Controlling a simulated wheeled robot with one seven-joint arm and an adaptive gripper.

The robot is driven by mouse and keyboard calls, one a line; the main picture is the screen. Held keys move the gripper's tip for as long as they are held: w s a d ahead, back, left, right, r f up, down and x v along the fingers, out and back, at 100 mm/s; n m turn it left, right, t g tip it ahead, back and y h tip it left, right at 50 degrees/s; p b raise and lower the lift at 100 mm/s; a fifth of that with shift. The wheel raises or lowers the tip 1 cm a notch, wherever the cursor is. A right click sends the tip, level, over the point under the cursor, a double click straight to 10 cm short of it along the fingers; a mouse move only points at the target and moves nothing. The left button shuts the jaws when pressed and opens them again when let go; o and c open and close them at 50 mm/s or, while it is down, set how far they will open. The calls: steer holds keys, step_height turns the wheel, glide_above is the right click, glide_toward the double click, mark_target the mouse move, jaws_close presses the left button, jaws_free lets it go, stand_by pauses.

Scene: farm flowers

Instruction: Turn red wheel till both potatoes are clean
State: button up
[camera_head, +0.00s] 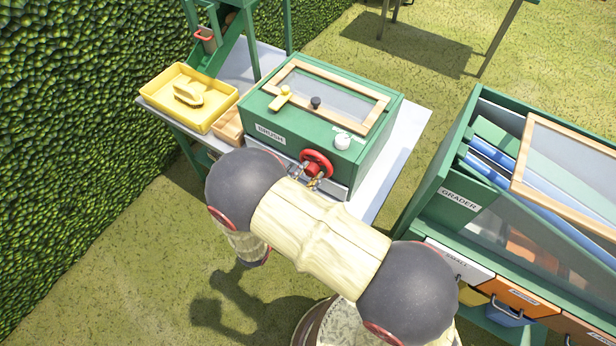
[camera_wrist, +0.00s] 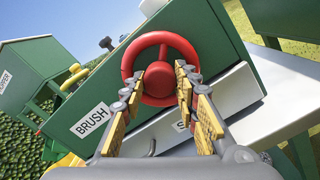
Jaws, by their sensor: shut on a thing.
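The red wheel (camera_head: 318,158) is on the front of the green box labelled BRUSH (camera_head: 370,148). In the wrist view the red wheel (camera_wrist: 161,38) is large, a round rim with a hub. My gripper (camera_wrist: 160,82) is shut on the wheel, with yellow-padded fingers on either side of the hub and lower rim. It also shows small in the head view (camera_head: 307,180), at the wheel. No potatoes can be made out through the hazy, wood-framed window (camera_head: 325,98) in the box's top.
A yellow tray (camera_head: 165,112) with a yellow object (camera_head: 189,94) stands left of the box, below a green chute (camera_head: 226,50). A green GRADER cabinet (camera_head: 440,180) with drawers is at the right. A hedge (camera_head: 70,120) lines the left.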

steer(key=m+b, duration=0.2)
steer(key=m, duration=0.2)
steer(key=shift+f, duration=0.2)
steer(key=m+b, duration=0.3)
steer(key=shift+m+h, duration=0.3)
steer(key=m+b, duration=0.3)
steer(key=m, duration=0.1)
steer(key=shift+f+m+g+b, duration=0.1)
steer(key=shift+m+g+b, duration=0.2)
steer(key=shift+b, duration=0.05)
steer(key=shift+m+b, duration=1.1)
steer(key=shift+m, duration=0.1)
steer(key=o, duration=1.1)
steer(key=shift+r, duration=0.2)
steer(key=shift+o, duration=0.3)
steer(key=shift+a, duration=0.1)
